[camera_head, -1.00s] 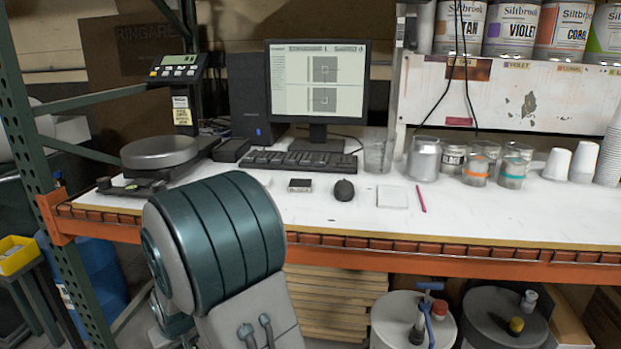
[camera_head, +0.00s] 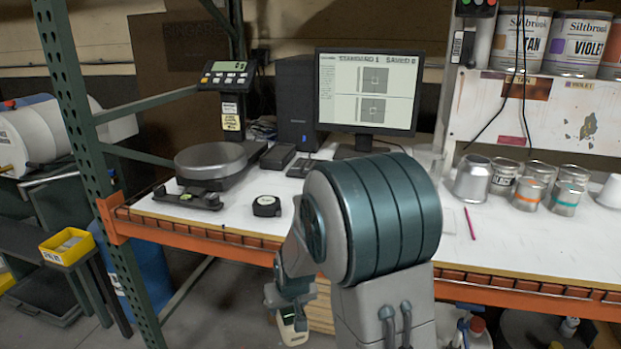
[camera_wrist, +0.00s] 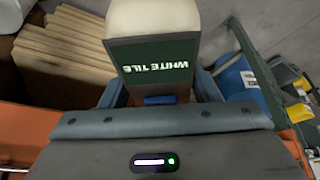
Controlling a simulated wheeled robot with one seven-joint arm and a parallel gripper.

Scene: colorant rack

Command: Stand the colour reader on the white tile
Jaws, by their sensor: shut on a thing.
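The colour reader (camera_head: 292,331) is a pale cream body, held low in front of the bench edge, below the worktop. In the wrist view the reader (camera_wrist: 152,22) shows a cream end and a dark green panel reading WHITE TILE, upside down. My gripper (camera_head: 291,308) is shut on the reader; its fingers also show in the wrist view (camera_wrist: 160,96), on either side of the reader.
The bench's front edge (camera_head: 205,229) has an orange beam. A scale (camera_head: 210,160), black tape measure (camera_head: 266,205), monitor (camera_head: 366,92), pink pencil (camera_head: 470,222) and metal cans (camera_head: 473,178) stand or lie on the worktop. A green upright post (camera_head: 85,150) is at left.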

